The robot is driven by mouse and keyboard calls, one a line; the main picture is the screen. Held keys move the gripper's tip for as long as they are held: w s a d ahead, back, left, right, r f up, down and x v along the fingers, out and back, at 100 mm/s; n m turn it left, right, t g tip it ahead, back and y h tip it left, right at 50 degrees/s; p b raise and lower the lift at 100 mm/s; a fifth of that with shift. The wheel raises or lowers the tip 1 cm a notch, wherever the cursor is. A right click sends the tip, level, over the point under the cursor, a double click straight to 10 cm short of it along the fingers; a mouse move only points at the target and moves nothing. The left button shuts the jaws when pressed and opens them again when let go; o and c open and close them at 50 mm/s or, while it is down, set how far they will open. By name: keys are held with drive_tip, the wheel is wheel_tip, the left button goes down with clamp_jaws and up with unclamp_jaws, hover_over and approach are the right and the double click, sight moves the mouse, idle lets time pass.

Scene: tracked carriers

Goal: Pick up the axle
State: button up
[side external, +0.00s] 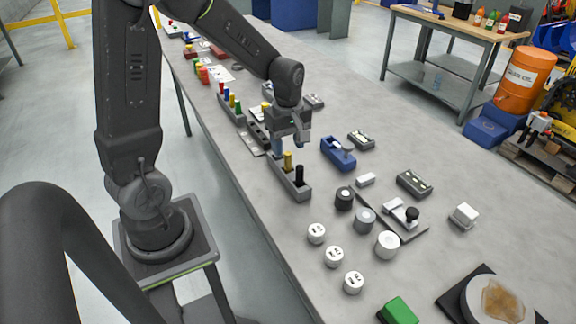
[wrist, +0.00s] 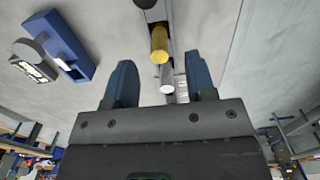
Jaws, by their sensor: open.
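My gripper (side external: 290,145) hangs over the far end of a narrow grey holder (side external: 304,194) with upright pegs. In the wrist view its blue fingers (wrist: 160,65) are open. A silver-grey peg (wrist: 167,79) shows between the fingers, apart from both. A yellow peg (wrist: 159,45) stands just beyond it, also seen in the side view (side external: 288,162). A black peg (side external: 299,175) is at the near end of the holder. The silver peg may be the axle; I cannot tell for sure. It is not visible in the side view.
A blue block (side external: 336,155) with a grey round part stands right of the holder. Another holder (side external: 232,108) with coloured pegs lies farther back. White, grey and black cylinders (side external: 365,219) stand nearer. Bare tabletop (side external: 265,215) lies left of the near holder.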

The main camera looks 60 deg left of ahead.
sight(288, 153)
drive_tip(key=shift+f, duration=2.65)
drive_tip(key=shift+c, duration=0.4)
clamp_jaws()
